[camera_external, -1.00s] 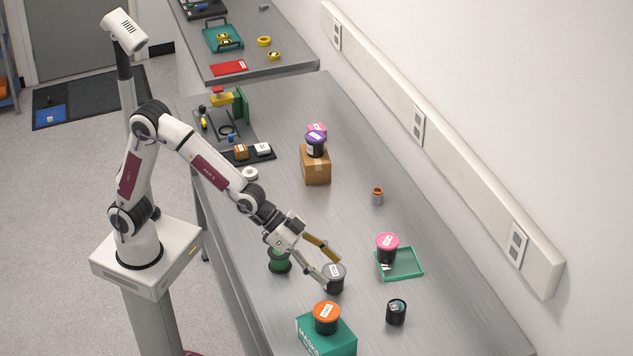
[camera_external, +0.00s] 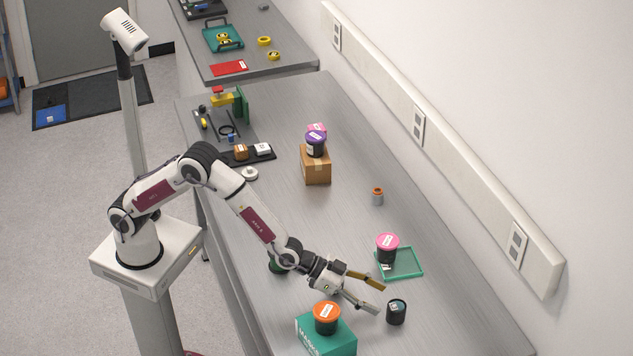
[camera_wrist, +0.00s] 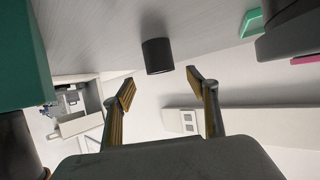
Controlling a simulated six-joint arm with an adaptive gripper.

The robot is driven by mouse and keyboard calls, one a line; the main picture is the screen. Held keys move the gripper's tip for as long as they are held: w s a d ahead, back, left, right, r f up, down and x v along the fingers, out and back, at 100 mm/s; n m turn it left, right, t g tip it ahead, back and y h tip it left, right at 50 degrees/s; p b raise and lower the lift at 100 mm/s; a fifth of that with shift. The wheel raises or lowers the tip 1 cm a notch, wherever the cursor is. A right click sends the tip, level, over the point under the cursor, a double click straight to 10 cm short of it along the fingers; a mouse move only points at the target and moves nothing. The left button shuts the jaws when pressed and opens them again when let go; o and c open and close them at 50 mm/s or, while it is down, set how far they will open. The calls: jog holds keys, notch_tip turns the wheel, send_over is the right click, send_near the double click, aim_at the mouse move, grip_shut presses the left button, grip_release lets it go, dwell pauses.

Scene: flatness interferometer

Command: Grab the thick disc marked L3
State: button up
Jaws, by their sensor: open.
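No L3 marking is legible in either view, so I cannot tell which piece bears it. A short black cylinder (camera_external: 396,312) with a small pale mark stands upright on the bench near the front right. In the wrist view the black cylinder (camera_wrist: 157,56) shows between and beyond my fingertips, apart from them. My gripper (camera_external: 381,299) is open and empty, low over the bench, with its fingers pointing at this cylinder from its left. Both fingers also show spread in the wrist view (camera_wrist: 161,85).
An orange-lidded black jar (camera_external: 326,318) sits on a teal box (camera_external: 328,340) close in front of my gripper. A pink-lidded jar (camera_external: 387,248) stands at a green tray (camera_external: 409,273) behind it.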

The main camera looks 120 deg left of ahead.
aim_at(397, 309)
jog(key=shift+w, duration=0.15)
jog(key=shift+x, duration=1.25)
jog(key=shift+f, duration=0.15)
jog(key=shift+x, duration=2.5)
jog(key=shift+f, duration=0.1)
jog(key=c, duration=1.5)
